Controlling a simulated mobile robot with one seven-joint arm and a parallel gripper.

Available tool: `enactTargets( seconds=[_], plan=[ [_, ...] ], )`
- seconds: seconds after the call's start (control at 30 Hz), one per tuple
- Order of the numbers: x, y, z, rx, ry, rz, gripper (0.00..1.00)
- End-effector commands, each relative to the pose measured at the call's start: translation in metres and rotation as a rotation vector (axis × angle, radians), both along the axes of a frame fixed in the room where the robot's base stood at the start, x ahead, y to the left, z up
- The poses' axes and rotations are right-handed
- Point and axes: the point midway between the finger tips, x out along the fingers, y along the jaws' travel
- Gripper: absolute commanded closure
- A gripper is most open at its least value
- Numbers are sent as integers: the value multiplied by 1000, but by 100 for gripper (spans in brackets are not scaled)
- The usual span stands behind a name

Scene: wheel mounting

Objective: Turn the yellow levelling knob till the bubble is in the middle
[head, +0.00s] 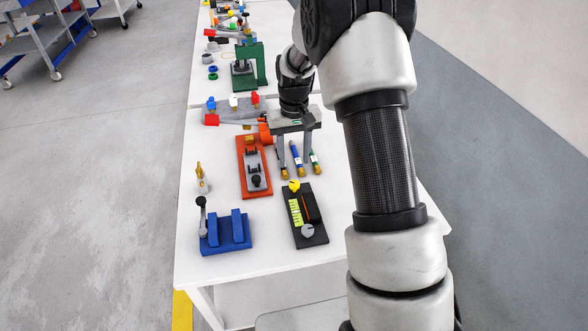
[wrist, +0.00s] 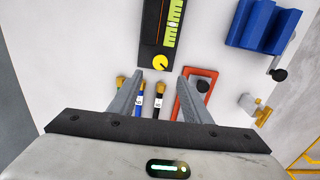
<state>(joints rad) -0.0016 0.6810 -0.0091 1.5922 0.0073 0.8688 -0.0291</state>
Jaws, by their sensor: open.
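The yellow knob (head: 294,186) sits at the far end of a dark base plate (head: 318,232). The plate carries a yellow-green marked strip (head: 296,211), a thin orange piece and a grey round part. In the wrist view the knob (wrist: 160,62) shows a dark mark, and the strip (wrist: 173,24) runs up from beside it. My gripper (head: 297,158) points down above the table, beyond the knob. In the wrist view its two fingers (wrist: 161,76) are apart with nothing held between them, and the knob appears just past the tips.
Several pen-like tools (head: 297,158) lie under my gripper. An orange fixture (head: 254,182) stands left of the plate, with a blue block fixture (head: 226,233) nearer. A small brass-tipped part (head: 202,178) stands at the left edge. A green press (head: 247,66) stands farther back.

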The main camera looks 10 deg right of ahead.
Motion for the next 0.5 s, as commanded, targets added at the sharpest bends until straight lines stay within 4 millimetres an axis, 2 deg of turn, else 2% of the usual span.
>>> enactTargets(
  seconds=[0.03, 0.2, 0.33, 0.5],
  plan=[
    [1, 0, 15, 0, -6, 0, 56],
    [1, 0, 52, 0, -4, 0, 56],
    [1, 0, 72, 0, -3, 0, 56],
    [0, 0, 84, 0, -1, 0, 56]
  ],
)
